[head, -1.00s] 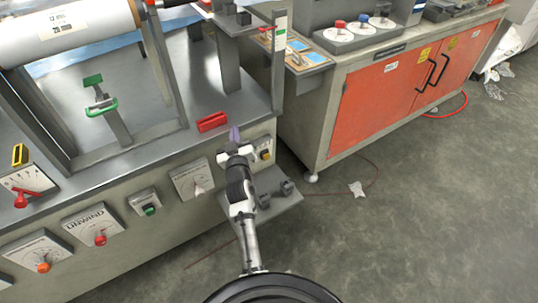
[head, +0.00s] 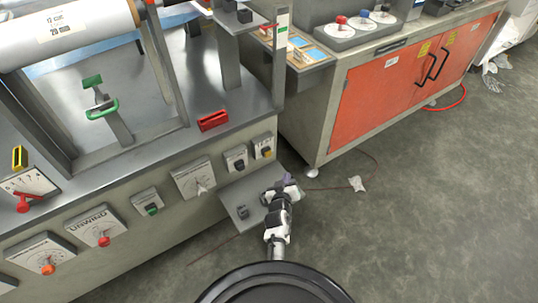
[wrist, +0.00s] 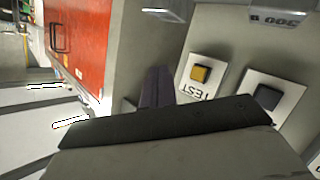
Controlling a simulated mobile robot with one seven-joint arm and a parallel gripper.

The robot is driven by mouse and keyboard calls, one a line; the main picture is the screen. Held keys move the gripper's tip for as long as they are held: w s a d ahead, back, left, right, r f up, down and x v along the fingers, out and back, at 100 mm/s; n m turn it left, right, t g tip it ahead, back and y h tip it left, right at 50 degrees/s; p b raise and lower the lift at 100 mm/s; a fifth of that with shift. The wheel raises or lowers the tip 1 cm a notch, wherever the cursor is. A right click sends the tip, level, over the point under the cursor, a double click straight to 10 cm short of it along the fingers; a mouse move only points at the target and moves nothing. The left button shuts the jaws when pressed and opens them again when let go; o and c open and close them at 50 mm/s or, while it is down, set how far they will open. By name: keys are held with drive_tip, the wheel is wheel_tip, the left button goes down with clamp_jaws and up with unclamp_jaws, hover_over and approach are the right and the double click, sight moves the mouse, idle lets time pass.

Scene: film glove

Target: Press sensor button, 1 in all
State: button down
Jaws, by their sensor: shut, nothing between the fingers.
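Two small button boxes sit on the machine's front panel, at its right end. One has a yellow button (head: 266,153) and the other a dark button (head: 239,164). In the wrist view the yellow button (wrist: 200,74) is marked TEST, and the dark button (wrist: 267,97) is beside it. I cannot read a "sensor" label on either. My gripper (head: 288,180), with purple fingers, is shut and empty, below and right of the boxes and apart from them. Its fingers also show in the wrist view (wrist: 156,88), left of the yellow button.
A grey shelf (head: 236,200) juts out below the boxes, with a small dark part on it. An orange-doored cabinet (head: 375,105) stands right. Floor at right is mostly clear.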

sight(268, 154)
drive_tip(key=shift+w+a, duration=0.1)
drive_tip(key=shift+w, duration=0.05)
drive_tip(key=w+a+b, duration=0.5)
drive_tip(key=w, duration=0.2)
drive_tip(key=shift+b, duration=0.3)
drive_tip(key=shift+a, duration=0.1)
idle(1.8)
drive_tip(key=shift+w+a+b, duration=0.2)
drive_tip(key=shift+w+b, duration=0.1)
drive_tip(key=shift+b, duration=0.1)
drive_tip(key=shift+w+a+b, duration=0.25)
drive_tip(key=shift+w+b, duration=0.15)
idle(0.8)
drive_tip(key=shift+s, duration=0.1)
drive_tip(key=shift+s+d+r+p, duration=0.1)
drive_tip(key=shift+s+d+p, duration=0.4)
drive_tip(key=shift+s, duration=0.15)
